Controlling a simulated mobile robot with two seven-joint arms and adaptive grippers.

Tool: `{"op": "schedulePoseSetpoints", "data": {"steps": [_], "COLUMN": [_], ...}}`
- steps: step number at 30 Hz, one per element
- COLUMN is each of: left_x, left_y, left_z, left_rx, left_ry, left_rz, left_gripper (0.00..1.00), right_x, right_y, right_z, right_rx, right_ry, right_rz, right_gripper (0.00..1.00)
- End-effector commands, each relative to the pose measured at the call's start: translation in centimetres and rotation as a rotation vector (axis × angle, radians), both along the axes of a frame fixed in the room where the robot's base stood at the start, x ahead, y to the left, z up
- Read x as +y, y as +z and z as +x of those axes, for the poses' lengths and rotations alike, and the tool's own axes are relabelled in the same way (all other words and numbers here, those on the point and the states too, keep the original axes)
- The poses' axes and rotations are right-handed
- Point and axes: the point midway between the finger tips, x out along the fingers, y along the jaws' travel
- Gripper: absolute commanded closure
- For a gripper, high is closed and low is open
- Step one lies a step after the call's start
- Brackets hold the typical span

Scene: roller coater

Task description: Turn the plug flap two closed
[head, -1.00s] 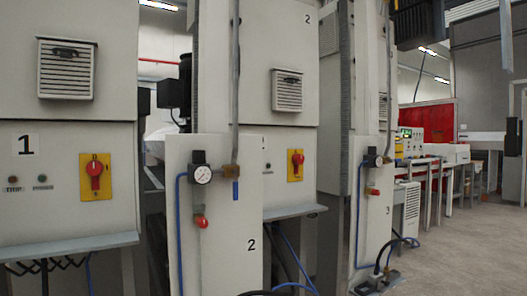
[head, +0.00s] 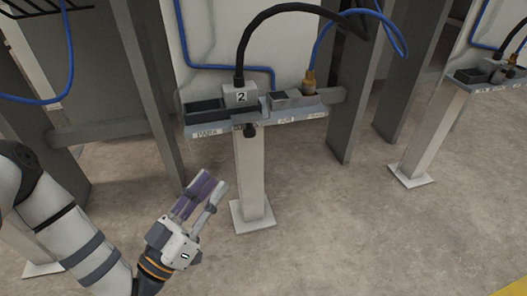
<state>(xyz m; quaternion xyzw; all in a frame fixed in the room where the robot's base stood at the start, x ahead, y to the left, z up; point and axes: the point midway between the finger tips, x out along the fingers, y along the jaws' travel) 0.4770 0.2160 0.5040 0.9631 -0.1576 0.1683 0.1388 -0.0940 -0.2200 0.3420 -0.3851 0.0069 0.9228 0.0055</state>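A grey plug box labelled 2 (head: 241,95) stands on a narrow blue-grey shelf (head: 205,130) on a post in the head view. A thick black cable enters its top. A small grey box with a dark top (head: 280,99) sits to its right, and a black open tray (head: 203,110) to its left. I cannot tell for sure which part is the flap, or its position. My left gripper (head: 215,181) is below and in front of the shelf, apart from it. Its purple-padded finger and grey finger look spread, with nothing seen between them. My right gripper is out of view.
The shelf's pale post (head: 250,180) stands right of my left gripper. A brass fitting (head: 309,83) with a blue hose is at the shelf's right end. A similar station (head: 484,77) stands at the right. The concrete floor in front is clear.

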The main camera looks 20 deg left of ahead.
Motion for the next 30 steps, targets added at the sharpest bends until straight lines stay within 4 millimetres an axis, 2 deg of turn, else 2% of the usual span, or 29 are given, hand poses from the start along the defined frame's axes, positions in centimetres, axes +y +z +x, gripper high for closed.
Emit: {"op": "schedulePoseSetpoints", "data": {"steps": [4, 12, 15, 19, 26, 28, 30], "left_x": [-0.6, -2.4, -2.8, -3.1, -3.2, -3.2, -3.2], "left_y": [1.6, 3.8, 4.4, 4.9, 5.0, 5.0, 5.0], "left_z": [2.1, 8.1, 9.5, 10.4, 10.6, 10.5, 10.5], "left_rx": [-0.016, -0.009, -0.007, -0.005, -0.004, -0.004, -0.004], "left_ry": [0.0, -0.002, -0.003, -0.003, -0.004, -0.004, -0.004], "left_rz": [-0.004, -0.003, -0.003, -0.002, -0.003, -0.003, -0.003], "left_gripper": [0.72, 0.72, 0.72, 0.72, 0.72, 0.83, 0.99], "right_x": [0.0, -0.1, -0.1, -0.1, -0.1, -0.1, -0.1], "right_y": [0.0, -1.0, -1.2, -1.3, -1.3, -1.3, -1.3], "right_z": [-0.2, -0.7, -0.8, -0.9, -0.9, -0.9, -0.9], "right_rx": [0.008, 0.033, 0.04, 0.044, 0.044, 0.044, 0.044], "right_ry": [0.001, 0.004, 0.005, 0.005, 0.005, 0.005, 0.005], "right_rz": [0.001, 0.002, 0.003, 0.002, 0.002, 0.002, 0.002], "right_gripper": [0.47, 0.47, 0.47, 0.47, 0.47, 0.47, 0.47]}}
